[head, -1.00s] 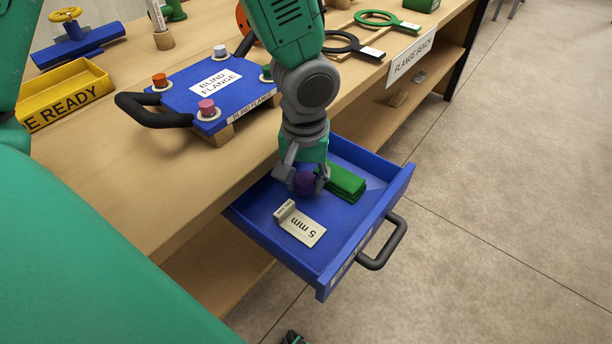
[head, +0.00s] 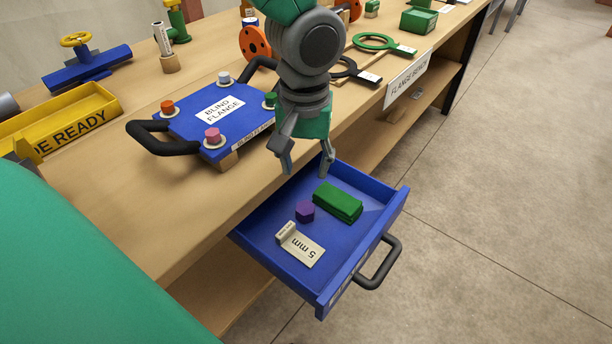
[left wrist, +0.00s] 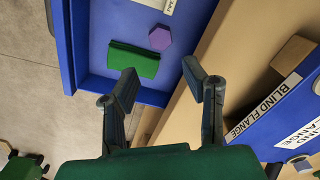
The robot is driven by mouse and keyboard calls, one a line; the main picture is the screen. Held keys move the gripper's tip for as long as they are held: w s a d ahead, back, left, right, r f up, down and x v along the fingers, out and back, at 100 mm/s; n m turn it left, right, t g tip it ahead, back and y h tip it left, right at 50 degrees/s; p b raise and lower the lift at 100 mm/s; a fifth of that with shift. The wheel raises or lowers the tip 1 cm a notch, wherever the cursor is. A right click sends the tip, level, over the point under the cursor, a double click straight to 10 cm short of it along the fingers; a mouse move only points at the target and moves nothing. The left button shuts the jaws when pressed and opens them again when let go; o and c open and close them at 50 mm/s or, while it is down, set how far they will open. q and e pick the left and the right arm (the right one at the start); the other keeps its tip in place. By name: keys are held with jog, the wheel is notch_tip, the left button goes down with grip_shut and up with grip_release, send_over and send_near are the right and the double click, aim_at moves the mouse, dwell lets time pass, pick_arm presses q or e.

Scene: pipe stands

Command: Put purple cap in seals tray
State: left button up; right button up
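The purple cap (head: 305,211) lies in the open blue drawer (head: 365,240), beside a green block (head: 338,201) and a "5 mm" tag (head: 300,245). The drawer seems to be the seals tray, but its front label is unreadable. My left gripper (head: 306,168) is open and empty above the drawer's inner edge, apart from the cap. In the left wrist view the open fingers (left wrist: 160,82) show with the purple cap (left wrist: 160,37) beyond them, on the drawer floor. My right gripper is not in view.
The blue blind flange (head: 218,112) with black handles and colored caps sits on the bench left of my gripper. A yellow tray (head: 70,125) is farther left. The drawer's black handle (head: 380,263) sticks out over clear floor.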

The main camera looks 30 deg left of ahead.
pick_arm(q)
notch_tip(320, 180, up, 3)
jog(key=shift+f, duration=0.2)
dwell(0.6)
